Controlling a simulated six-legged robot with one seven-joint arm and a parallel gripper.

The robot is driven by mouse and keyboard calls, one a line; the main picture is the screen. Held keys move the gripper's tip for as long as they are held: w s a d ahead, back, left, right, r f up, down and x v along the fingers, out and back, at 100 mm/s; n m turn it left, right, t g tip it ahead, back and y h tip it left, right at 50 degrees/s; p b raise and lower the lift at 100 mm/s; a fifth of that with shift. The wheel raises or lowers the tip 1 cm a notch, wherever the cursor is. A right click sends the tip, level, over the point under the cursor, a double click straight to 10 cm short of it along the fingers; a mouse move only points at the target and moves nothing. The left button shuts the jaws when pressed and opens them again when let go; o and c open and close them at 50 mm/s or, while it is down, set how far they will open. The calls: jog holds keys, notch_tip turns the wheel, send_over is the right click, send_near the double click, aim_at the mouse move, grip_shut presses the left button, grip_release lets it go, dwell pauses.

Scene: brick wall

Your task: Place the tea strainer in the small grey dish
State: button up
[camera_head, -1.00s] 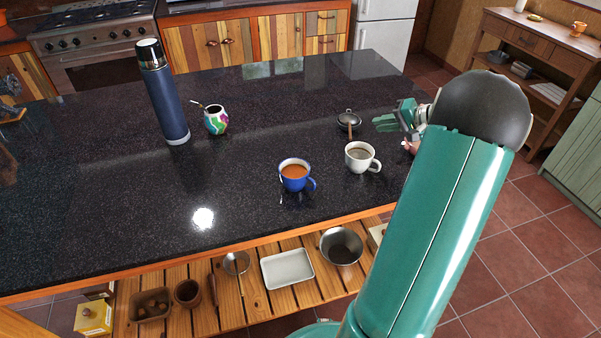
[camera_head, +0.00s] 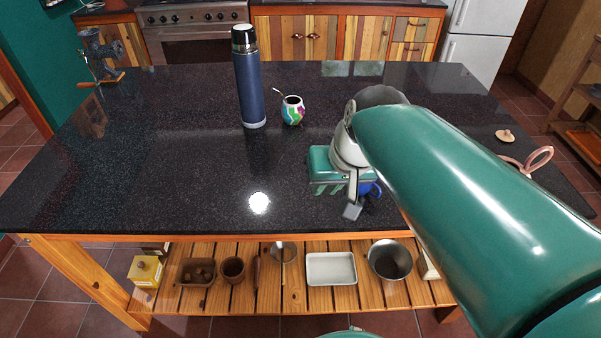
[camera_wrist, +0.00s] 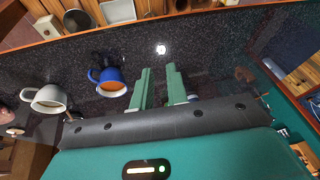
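My gripper (camera_head: 328,190) is over the front part of the dark counter, near the blue mug, pointing down. In the wrist view its two pale green fingers (camera_wrist: 159,72) are apart with nothing seen between them. The tea strainer and the small grey dish cannot be made out in the head view now; my arm covers that part of the counter. In the wrist view a brown stick end (camera_wrist: 72,115) shows just past the gripper's edge, perhaps the strainer's handle; I cannot tell.
A blue mug (camera_wrist: 107,78) and white cup (camera_wrist: 46,98) stand left of the fingers in the wrist view. A blue flask (camera_head: 250,85) and patterned gourd cup (camera_head: 292,111) stand farther back. The lower shelf holds a white tray (camera_head: 331,269) and metal bowl (camera_head: 390,261). The left counter is mostly clear.

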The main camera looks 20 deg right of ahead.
jog(key=s+a+n+t+h, duration=0.1)
jog(key=s+a+n, duration=0.1)
jog(key=s, duration=0.3)
jog(key=shift+a+f, duration=0.35)
jog(key=shift+a, duration=0.3)
jog(key=shift+s, duration=0.25)
